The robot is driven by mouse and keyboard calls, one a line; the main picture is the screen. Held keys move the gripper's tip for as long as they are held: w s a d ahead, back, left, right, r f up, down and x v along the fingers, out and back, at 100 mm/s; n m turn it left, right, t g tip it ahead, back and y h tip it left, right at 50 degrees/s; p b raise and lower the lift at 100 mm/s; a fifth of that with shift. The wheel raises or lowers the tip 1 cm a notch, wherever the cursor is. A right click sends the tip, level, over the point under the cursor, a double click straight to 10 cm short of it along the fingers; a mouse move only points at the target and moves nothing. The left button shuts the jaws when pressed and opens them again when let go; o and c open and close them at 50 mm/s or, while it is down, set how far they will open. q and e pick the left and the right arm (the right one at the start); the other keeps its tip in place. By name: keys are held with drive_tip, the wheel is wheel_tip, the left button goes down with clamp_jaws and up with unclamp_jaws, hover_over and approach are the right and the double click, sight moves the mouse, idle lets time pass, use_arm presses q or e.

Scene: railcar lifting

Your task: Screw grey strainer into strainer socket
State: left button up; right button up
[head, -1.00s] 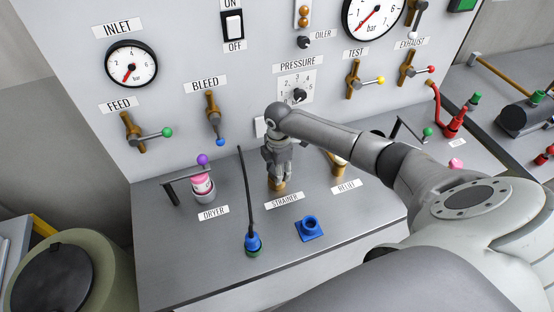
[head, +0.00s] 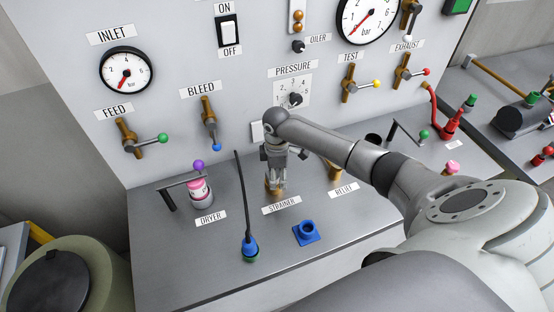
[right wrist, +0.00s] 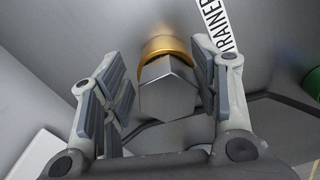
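The grey strainer (right wrist: 168,92) is a hexagonal metal piece, seen end-on in the right wrist view. It sits at the brass strainer socket (right wrist: 164,45); how deep its thread is in cannot be seen. In the head view the brass socket (head: 273,191) shows behind the STRAINER label, and the strainer is mostly hidden by the fingers. My right gripper (head: 277,182) points down over it. In the wrist view its fingers (right wrist: 162,95) stand on both sides of the hexagon, open, with a clear gap on the left and a narrow one on the right. My left gripper is not in view.
The pink and white dryer canister (head: 201,190) under a purple-knobbed lever stands left. A blue plug with a black rod (head: 249,247) and a blue square socket (head: 307,232) are in front. The brass relief fitting (head: 335,171) is close on the right. The panel rises behind.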

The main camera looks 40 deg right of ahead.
drive_tip(key=shift+a, duration=0.1)
drive_tip(key=n, duration=0.4)
drive_tip(key=shift+w+n, duration=0.1)
drive_tip(key=shift+n, duration=0.2)
drive_tip(key=n, duration=0.2)
drive_tip(key=shift+n, duration=0.4)
drive_tip(key=n, duration=0.4)
drive_tip(key=shift+a+b, duration=0.1)
drive_tip(key=shift+b, duration=0.3)
drive_tip(key=n, duration=0.3)
drive_tip(key=shift+n, duration=0.3)
